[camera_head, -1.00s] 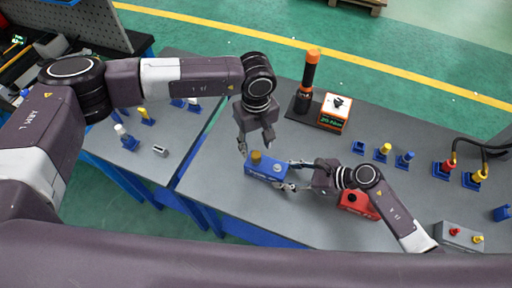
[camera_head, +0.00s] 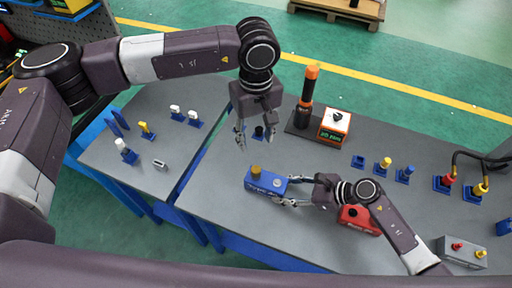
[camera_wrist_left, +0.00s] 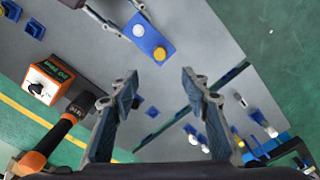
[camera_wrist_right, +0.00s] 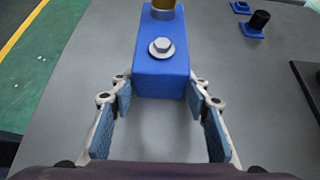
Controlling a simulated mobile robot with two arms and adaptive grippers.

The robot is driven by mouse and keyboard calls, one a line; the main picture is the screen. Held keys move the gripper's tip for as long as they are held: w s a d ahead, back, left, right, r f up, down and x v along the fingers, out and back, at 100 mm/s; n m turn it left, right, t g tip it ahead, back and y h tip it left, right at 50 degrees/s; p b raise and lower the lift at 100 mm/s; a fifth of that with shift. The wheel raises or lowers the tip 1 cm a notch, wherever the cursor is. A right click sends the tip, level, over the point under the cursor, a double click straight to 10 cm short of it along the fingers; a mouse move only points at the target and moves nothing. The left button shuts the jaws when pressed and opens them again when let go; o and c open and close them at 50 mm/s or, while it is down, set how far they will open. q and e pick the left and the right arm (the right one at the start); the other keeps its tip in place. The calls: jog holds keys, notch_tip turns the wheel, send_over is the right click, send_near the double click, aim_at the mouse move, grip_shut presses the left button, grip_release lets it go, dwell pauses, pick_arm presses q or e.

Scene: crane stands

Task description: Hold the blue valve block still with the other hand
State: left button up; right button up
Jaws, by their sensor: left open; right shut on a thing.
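The blue valve block (camera_head: 262,184) lies on the grey bench, with a brass-coloured fitting (camera_head: 256,169) and a silver bolt (camera_wrist_right: 161,47) on top. My right gripper (camera_head: 286,192) is shut on the block's near end; the right wrist view shows its fingers (camera_wrist_right: 158,88) on both sides of it. My left gripper (camera_head: 256,136) is open and empty, above the bench behind the block. In the left wrist view the block (camera_wrist_left: 150,38) appears beyond and apart from the open left fingers (camera_wrist_left: 159,78).
A black-capped piece on a blue base (camera_head: 259,132) stands near my left gripper. A red block (camera_head: 357,218) lies under my right arm. Bench space left of the valve block is clear.

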jog(key=o, duration=1.5)
jog(key=shift+c, duration=0.2)
pick_arm(q)
notch_tip(320, 180, up, 2)
jog(key=shift+r, duration=0.1)
pick_arm(e)
jog(key=v, duration=1)
jog(key=shift+s+d+r, duration=0.15)
jog(key=shift+d, duration=0.1)
jog(key=shift+s+d+r, duration=0.15)
jog(key=shift+d+r, duration=0.3)
jog(key=shift+d, duration=0.05)
